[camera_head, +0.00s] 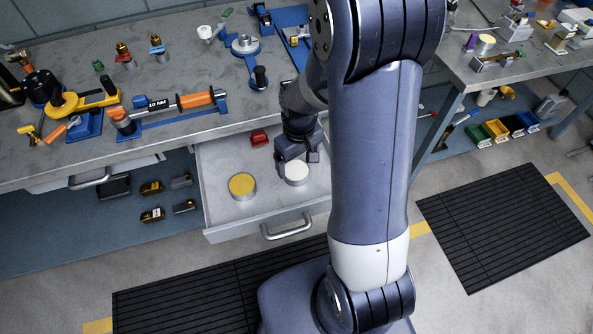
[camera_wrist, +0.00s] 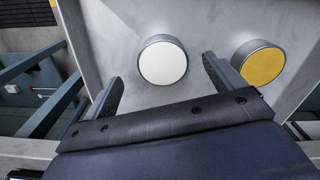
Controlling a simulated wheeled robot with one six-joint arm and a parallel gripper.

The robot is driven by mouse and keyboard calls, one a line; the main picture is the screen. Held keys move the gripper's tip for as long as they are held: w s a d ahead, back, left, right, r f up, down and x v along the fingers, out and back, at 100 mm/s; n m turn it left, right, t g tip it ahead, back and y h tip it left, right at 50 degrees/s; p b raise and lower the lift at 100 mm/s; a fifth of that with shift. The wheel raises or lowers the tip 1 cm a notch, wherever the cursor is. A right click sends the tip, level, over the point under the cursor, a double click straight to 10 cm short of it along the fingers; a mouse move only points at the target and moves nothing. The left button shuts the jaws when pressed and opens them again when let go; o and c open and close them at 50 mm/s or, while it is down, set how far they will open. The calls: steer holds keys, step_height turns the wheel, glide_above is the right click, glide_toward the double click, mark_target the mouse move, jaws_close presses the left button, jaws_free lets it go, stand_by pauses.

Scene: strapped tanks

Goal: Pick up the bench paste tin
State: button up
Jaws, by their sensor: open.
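Two round, short tins with grey sides stand in the open drawer. One has a white top (camera_head: 296,176) and the other a yellow top (camera_head: 242,185). I cannot read a label on either, so I cannot tell which is the bench paste tin. My gripper (camera_head: 298,160) is over the white-topped tin in the head view and partly covers it. In the wrist view the white-topped tin (camera_wrist: 162,63) shows between the open, empty fingers (camera_wrist: 162,70), just beyond their tips. The yellow-topped tin (camera_wrist: 260,64) lies to the right, outside the right finger.
The drawer (camera_head: 222,216) is pulled out below the workbench (camera_head: 190,150). A small red object (camera_head: 259,138) lies at its back. Its front handle (camera_head: 286,228) juts out. The benchtop above holds a torque wrench (camera_head: 175,106) and other tools. Several battery-like packs lie on the lower shelf at left.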

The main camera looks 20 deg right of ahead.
mark_target(297, 171)
steer(key=shift+w+a+f+p, duration=0.1)
steer(key=shift+w+f+p, duration=0.05)
steer(key=shift+f, duration=1.2)
steer(key=shift+w+a+f+p, duration=0.1)
steer(key=shift+f+p, duration=0.05)
steer(key=shift+f, duration=1.15)
steer(key=shift+c, duration=0.2)
steer(key=c, duration=1.2)
